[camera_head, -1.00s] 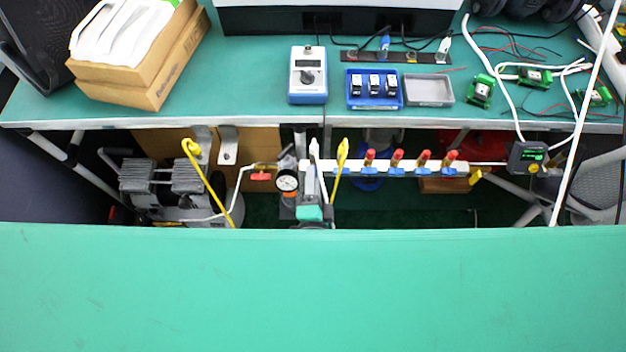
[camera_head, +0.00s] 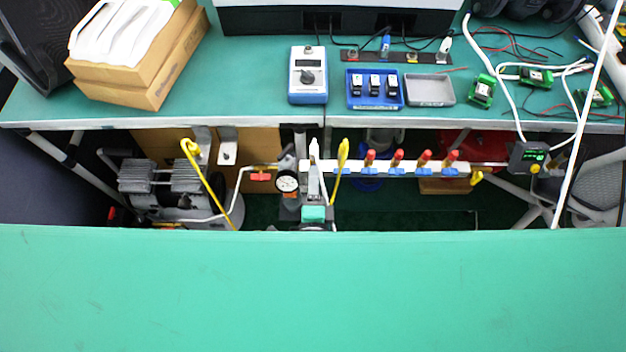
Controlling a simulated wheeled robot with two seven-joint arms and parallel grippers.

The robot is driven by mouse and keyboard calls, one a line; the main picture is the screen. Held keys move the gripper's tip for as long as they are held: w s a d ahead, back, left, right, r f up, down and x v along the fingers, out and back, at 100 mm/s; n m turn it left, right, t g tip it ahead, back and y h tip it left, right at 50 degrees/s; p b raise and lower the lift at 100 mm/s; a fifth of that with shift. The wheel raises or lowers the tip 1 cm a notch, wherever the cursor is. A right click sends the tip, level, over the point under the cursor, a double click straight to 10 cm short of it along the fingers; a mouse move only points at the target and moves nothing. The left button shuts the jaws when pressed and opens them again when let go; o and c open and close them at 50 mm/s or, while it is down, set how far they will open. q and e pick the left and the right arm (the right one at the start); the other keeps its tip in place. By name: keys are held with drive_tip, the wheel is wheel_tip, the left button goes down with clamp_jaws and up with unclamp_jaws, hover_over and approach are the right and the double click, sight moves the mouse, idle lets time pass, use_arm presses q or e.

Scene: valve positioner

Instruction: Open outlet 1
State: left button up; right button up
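A white manifold bar (camera_head: 325,166) runs under the far bench's front edge. It carries several outlets with red tips, the leftmost outlet (camera_head: 370,158) and the rightmost outlet (camera_head: 449,158) among them. Each has a blue handle below, such as the leftmost blue handle (camera_head: 369,171). No outlet number is readable, and the handles are too small to tell open from closed. A red valve handle (camera_head: 260,177) and a round pressure gauge (camera_head: 287,181) sit left of the bar. I cannot make out either of my grippers in this view.
A wide green surface (camera_head: 312,290) fills the foreground and hides what is below. The far bench (camera_head: 220,85) holds a cardboard box (camera_head: 150,85), a blue meter (camera_head: 308,88) and a blue tray (camera_head: 352,101). A compressor (camera_head: 165,180) stands below left. Yellow tubes (camera_head: 207,180) hang nearby.

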drive_tip(key=shift+o, duration=0.8)
use_arm(q)
drive_tip(key=shift+s+f, duration=0.1)
drive_tip(key=shift+f, duration=0.1)
use_arm(e)
drive_tip(key=s, duration=1.4)
drive_tip(key=shift+w, duration=0.1)
